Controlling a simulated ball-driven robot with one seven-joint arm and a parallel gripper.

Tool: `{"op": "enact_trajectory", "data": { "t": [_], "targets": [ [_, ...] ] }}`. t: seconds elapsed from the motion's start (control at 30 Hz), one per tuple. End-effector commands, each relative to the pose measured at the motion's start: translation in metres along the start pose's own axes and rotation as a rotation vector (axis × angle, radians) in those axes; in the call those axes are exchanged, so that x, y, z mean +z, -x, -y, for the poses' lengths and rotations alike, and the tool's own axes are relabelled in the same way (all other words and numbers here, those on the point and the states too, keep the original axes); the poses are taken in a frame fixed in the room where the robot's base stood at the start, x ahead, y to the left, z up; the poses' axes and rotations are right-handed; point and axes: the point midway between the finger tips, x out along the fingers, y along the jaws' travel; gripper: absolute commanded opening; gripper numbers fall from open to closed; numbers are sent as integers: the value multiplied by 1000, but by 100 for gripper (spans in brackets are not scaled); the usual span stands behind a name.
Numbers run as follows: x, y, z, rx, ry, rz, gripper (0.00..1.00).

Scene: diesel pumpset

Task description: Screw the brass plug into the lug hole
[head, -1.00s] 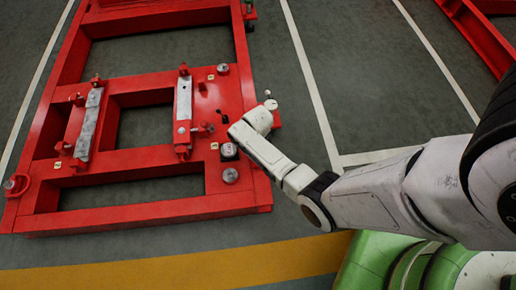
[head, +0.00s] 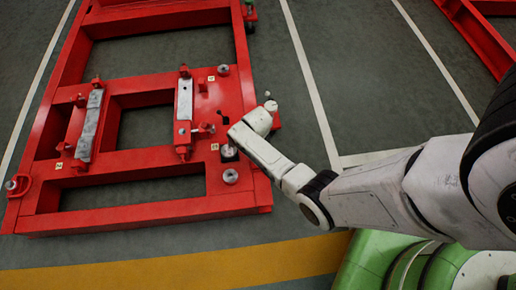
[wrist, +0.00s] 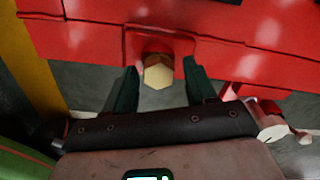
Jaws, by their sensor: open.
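The brass plug (wrist: 158,72) shows its hexagonal head in the wrist view. It sits at the red lug (wrist: 160,46) on the edge of the red frame; its shank and the lug hole are hidden behind the head. My gripper (wrist: 161,68) is open, with one dark finger on each side of the plug head. Gaps show between the fingers and the head, so it is not gripped. In the head view my arm's white end (head: 256,122) is over the right edge of the red frame (head: 150,205); the plug cannot be made out there.
Two grey rails (head: 90,125) with red clamps stand on the frame. A dark block and a round metal mount (head: 231,176) are close to my arm's end. Green machinery (head: 385,262) stands at the lower right. Open floor (head: 350,100) lies right of the frame.

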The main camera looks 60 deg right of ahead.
Motion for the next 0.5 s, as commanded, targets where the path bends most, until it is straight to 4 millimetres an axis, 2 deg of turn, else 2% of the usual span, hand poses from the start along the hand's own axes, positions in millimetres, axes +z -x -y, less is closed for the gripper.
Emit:
{"op": "enact_trajectory", "data": {
  "t": [0.5],
  "targets": [
    [4, 1, 0, 2, 642, 0, 56]
  ]
}}
